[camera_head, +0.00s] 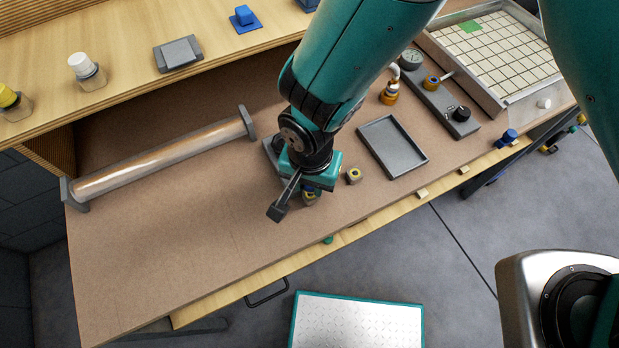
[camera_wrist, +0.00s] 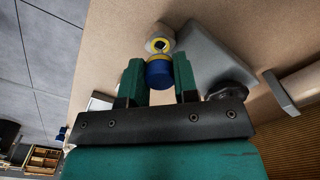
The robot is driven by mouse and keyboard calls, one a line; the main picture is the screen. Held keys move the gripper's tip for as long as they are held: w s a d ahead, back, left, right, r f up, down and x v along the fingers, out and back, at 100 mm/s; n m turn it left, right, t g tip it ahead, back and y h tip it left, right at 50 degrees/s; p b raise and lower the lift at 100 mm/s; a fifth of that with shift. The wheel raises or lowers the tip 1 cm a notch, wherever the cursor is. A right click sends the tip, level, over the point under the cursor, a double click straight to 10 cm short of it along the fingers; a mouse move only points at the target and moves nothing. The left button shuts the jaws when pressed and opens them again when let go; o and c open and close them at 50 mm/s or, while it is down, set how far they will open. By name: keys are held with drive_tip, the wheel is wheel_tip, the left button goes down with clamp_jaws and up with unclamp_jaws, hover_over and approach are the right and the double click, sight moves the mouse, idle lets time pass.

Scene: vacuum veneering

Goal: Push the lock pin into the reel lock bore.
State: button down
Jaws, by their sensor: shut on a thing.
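My gripper (camera_wrist: 159,80) is shut on a blue cylindrical piece (camera_wrist: 159,71), which I take for the lock pin; one teal finger is on each side. Just beyond it in the wrist view is a pale part with a yellow ring and a dark centre (camera_wrist: 159,44), likely the bore. The two overlap, so I cannot tell whether the pin is in it. In the head view my gripper (camera_head: 311,185) is low over the bench's front part, with a blue-and-yellow bit (camera_head: 310,198) partly hidden under it. A grey block (camera_wrist: 215,62) stands beside the ringed part.
A small yellow-ringed piece (camera_head: 354,176) stands right of my gripper. Beyond it is a shallow grey tray (camera_head: 418,160). A long roll (camera_head: 160,163) with grey end plates (camera_head: 247,122) lies to the left. The bench front left is clear.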

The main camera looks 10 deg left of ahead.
drive_tip(key=shift+f+b, duration=0.85)
drive_tip(key=shift+f, duration=0.35)
drive_tip(key=c, duration=0.8)
unclamp_jaws()
drive_tip(key=shift+r, duration=0.1)
wheel_tip(320, 180, up, 17)
drive_tip(key=shift+r+b, duration=0.15)
drive_tip(key=shift+b, duration=1.1)
